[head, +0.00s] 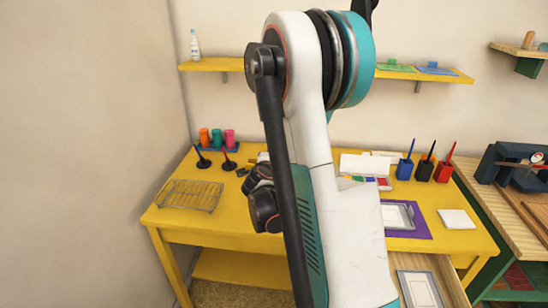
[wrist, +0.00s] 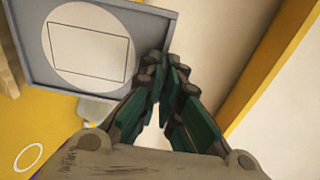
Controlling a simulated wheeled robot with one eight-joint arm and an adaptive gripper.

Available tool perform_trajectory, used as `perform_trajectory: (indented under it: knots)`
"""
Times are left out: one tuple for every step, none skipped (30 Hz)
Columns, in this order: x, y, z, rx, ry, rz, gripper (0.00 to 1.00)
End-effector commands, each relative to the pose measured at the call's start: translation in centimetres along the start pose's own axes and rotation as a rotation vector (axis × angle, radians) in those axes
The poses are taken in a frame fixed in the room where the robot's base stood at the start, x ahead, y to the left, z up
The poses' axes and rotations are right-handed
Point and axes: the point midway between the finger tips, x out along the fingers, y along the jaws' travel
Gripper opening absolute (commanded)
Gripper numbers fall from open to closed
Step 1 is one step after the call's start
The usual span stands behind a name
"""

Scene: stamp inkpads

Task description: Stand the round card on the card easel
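The round card (wrist: 92,48) is white with a thin dark rectangle on it. It lies flat in a grey square tray (wrist: 55,80) at the upper left of the wrist view. My gripper (wrist: 168,72) points past the tray's lower right side, its fingers drawn together at the tips with nothing visible between them. The tips overlap the tray's edge in the picture; I cannot tell whether they touch it. In the head view my arm hides my gripper. I cannot make out the card easel for sure; a gold wire rack (head: 188,195) stands at the desk's left.
The yellow desk (head: 170,220) has an open drawer (head: 455,285) at its front right, with a grey-framed tray (head: 420,288). A purple mat (head: 420,230), a white block (head: 457,219), pen cups (head: 424,169) and black-handled stamps (head: 203,160) occupy the desk.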

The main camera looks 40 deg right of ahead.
Motion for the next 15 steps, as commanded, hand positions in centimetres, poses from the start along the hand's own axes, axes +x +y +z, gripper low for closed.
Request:
perform_trajectory:
  knots:
    - [0.02,0.04,0.00,0.000,0.000,0.000,0.00]
    - [0.03,0.07,0.00,0.000,0.000,0.000,0.00]
    - [0.05,0.11,0.01,0.000,0.000,0.000,0.00]
    - [0.06,0.15,0.01,0.000,0.000,0.000,0.00]
    - [0.08,0.19,0.01,0.000,0.000,0.000,0.00]
    - [0.10,0.24,0.01,0.000,0.000,0.000,0.00]
    - [0.11,0.28,0.02,0.000,0.000,0.000,0.00]
    - [0.13,0.32,0.02,0.000,0.000,0.000,0.00]
    - [0.14,0.37,0.02,0.000,0.000,0.000,0.00]
    - [0.15,0.41,0.02,0.000,0.000,0.000,0.00]
    - [0.17,0.45,0.02,0.000,0.000,0.000,0.00]
    - [0.18,0.50,0.02,0.000,0.000,0.000,0.00]
    - [0.19,0.53,0.02,0.000,0.000,0.000,0.00]
    - [0.19,0.57,0.02,0.000,0.000,0.000,0.00]
    - [0.20,0.60,0.01,0.000,0.000,0.000,0.00]
